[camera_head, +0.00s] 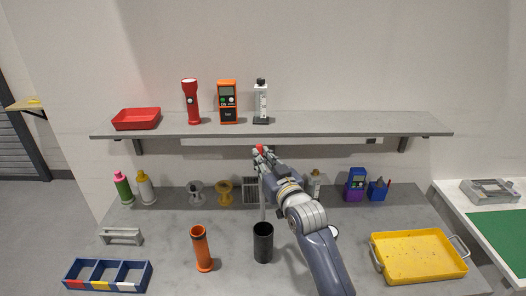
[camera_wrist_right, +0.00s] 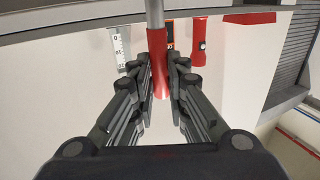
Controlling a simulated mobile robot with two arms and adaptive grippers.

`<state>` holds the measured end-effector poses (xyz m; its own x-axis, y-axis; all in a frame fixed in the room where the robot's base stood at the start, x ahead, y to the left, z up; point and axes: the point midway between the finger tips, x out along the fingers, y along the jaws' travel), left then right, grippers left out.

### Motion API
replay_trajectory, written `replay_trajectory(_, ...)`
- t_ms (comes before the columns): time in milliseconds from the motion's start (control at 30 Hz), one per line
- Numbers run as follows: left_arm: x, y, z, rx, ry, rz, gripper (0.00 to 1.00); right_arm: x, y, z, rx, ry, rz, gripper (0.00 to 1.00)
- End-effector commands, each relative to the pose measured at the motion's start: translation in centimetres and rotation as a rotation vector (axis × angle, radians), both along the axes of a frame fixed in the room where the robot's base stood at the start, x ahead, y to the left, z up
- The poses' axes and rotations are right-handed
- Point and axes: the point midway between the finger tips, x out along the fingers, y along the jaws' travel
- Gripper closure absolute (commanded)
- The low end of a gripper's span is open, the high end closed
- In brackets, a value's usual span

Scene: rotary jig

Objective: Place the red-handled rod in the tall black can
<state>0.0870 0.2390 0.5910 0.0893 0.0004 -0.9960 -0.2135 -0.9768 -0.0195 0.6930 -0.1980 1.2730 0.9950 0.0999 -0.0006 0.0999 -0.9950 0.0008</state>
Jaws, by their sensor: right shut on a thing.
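My right gripper (camera_head: 262,155) is shut on the red handle of the red-handled rod (camera_head: 262,205). The red end shows at the fingertips, and the thin grey shaft hangs down roughly upright. In the right wrist view the red handle (camera_wrist_right: 159,65) sits between the fingers (camera_wrist_right: 161,85). The tall black can (camera_head: 263,245) stands upright on the table, with its dark mouth facing up. The shaft's lower end appears at or just behind the can's rim; I cannot tell whether it is inside. My left gripper is not in view.
An orange tube (camera_head: 202,250) stands left of the can. A yellow tray (camera_head: 418,258) is at the right and a blue divided bin (camera_head: 107,275) at front left. A grey shelf (camera_head: 300,126) with a red flashlight (camera_head: 190,102) runs above the table. Small objects line the back.

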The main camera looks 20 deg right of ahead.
Motion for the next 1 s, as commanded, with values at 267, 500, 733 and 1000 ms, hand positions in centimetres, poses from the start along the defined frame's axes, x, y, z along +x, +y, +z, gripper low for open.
replay_trajectory(267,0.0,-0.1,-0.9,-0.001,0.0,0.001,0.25,0.0,0.0,-3.7,0.0,0.001,0.0,1.0)
replay_trajectory(500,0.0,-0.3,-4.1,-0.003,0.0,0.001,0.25,0.0,0.0,-6.9,0.0,-0.002,0.0,1.0)
replay_trajectory(733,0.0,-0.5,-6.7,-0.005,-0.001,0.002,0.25,0.0,0.0,-9.7,0.0,-0.002,0.0,1.0)
replay_trajectory(1000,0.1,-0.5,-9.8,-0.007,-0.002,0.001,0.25,-0.1,0.0,-12.9,0.001,-0.002,0.0,1.0)
